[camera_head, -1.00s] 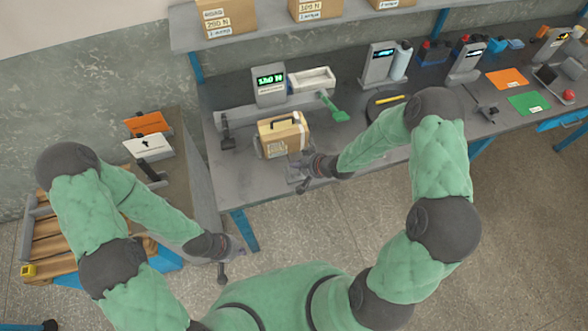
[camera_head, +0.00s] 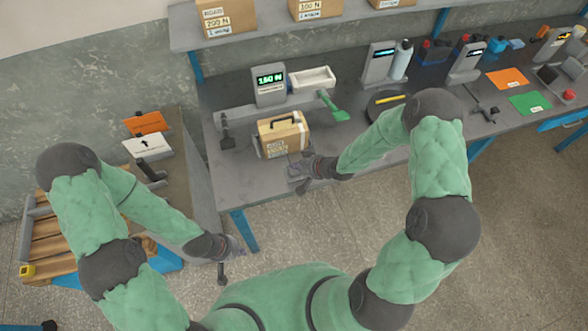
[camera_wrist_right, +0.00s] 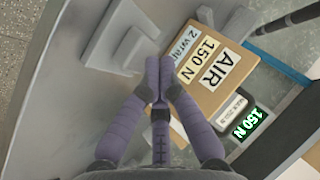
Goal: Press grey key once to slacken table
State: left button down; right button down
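A grey raised block (camera_wrist_right: 112,42), which looks like the grey key, lies on the bench beside the box in the right wrist view. In the head view a grey patch beside my right gripper (camera_head: 303,172) is partly hidden by it. My right gripper's fingers (camera_wrist_right: 159,66) are together and empty, tips close to the block and the box's edge; contact cannot be told. A cardboard box (camera_head: 284,138) with a dark handle is labelled AIR 150 N (camera_wrist_right: 212,62). The display (camera_head: 269,82) reads 150 N in green. My left gripper (camera_head: 232,256) hangs low off the bench; its fingers are unclear.
A green lever (camera_head: 336,110) and white tray (camera_head: 312,78) stand behind the box. A side table holds an orange panel (camera_head: 147,122) and a white arrow panel (camera_head: 146,145). More displays and tools stand along the bench (camera_head: 235,185) to the right. Boxes (camera_head: 226,17) fill a shelf above.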

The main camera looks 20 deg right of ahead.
jog(key=shift+f+b, duration=0.5)
jog(key=shift+f, duration=0.3)
dwell(0.7)
jog(key=shift+r, duration=0.15)
jog(key=shift+r+p, duration=1.15)
jog(key=shift+r, duration=0.05)
notch_tip(320, 180, up, 5)
jog(key=p, duration=0.4)
dwell(0.8)
